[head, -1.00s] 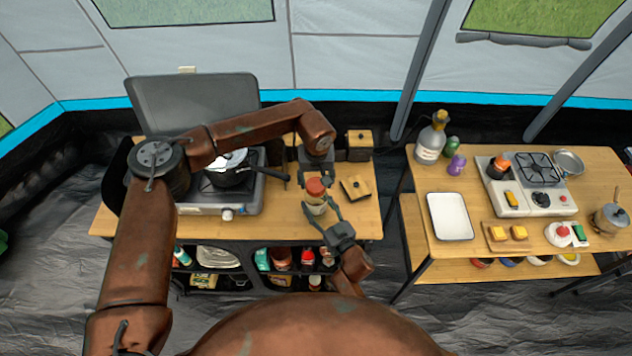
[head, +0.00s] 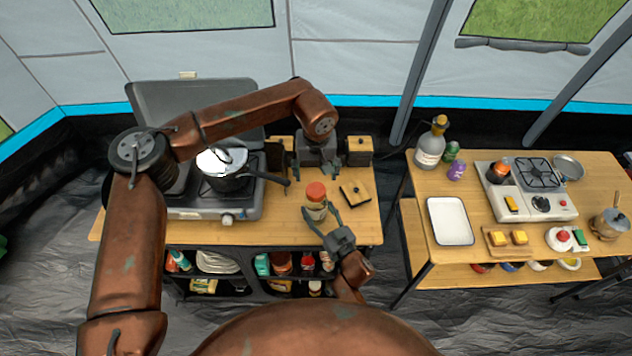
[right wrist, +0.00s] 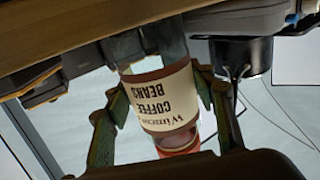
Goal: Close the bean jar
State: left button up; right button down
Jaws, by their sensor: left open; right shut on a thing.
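The bean jar (head: 316,211) stands upright on the wooden counter, with a red lid (head: 316,190) sitting on its top. In the right wrist view the jar appears upside down, with a "Coffee Beans" label (right wrist: 165,97) and the red lid (right wrist: 178,140) at its mouth. I cannot tell how tightly the lid sits. My right gripper (head: 320,210) is shut on the jar, one finger on each side of its body. My left gripper (head: 318,172) is open and empty, just behind the jar and apart from the lid.
A camp stove (head: 215,205) with a pot (head: 225,178) stands left of the jar. A second table (head: 420,185) stands further right, across a gap.

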pick_arm(q)
jog(key=shift+s+r, duration=0.15)
jog(key=shift+r, duration=0.7)
jog(key=shift+s+r, duration=0.15)
jog(key=shift+r, duration=0.65)
pick_arm(e)
jog(key=c, duration=0.8)
grip_release()
jog(key=v, duration=1.2)
